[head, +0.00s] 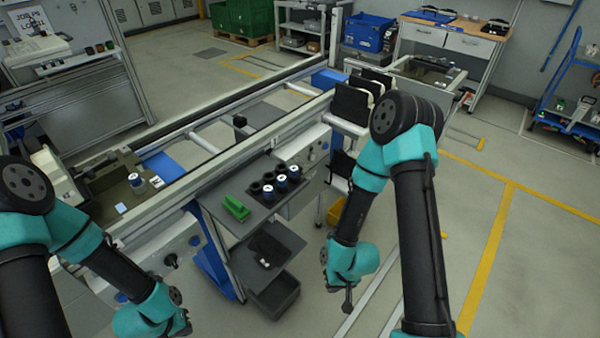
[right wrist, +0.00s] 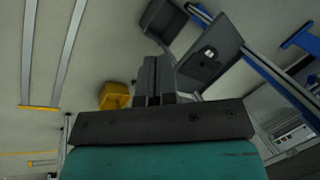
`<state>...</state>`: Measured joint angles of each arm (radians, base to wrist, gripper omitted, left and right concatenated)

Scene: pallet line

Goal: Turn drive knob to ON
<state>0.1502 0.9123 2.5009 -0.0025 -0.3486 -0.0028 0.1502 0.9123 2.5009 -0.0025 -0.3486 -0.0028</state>
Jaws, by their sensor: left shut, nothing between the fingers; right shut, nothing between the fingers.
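A grey panel on the conveyor's front left (head: 150,262) carries a dark round knob (head: 171,260). A second light-grey box (head: 303,148) with small round controls sits further right on the rail. I cannot tell which control is the drive knob, nor read any ON mark. My left gripper (head: 184,325) is low at the front left, below the left panel and apart from the knob; it is shut and empty. My right gripper (head: 347,302) points down over the floor, right of the shelves, shut and empty. Its closed fingers show in the right wrist view (right wrist: 155,88).
A shelf holds a green block (head: 236,207) and several dark and blue-white cylinders (head: 281,184). A yellow bin (head: 338,211) stands behind my right arm. A pallet conveyor (head: 205,143) runs diagonally behind. The floor at right is open.

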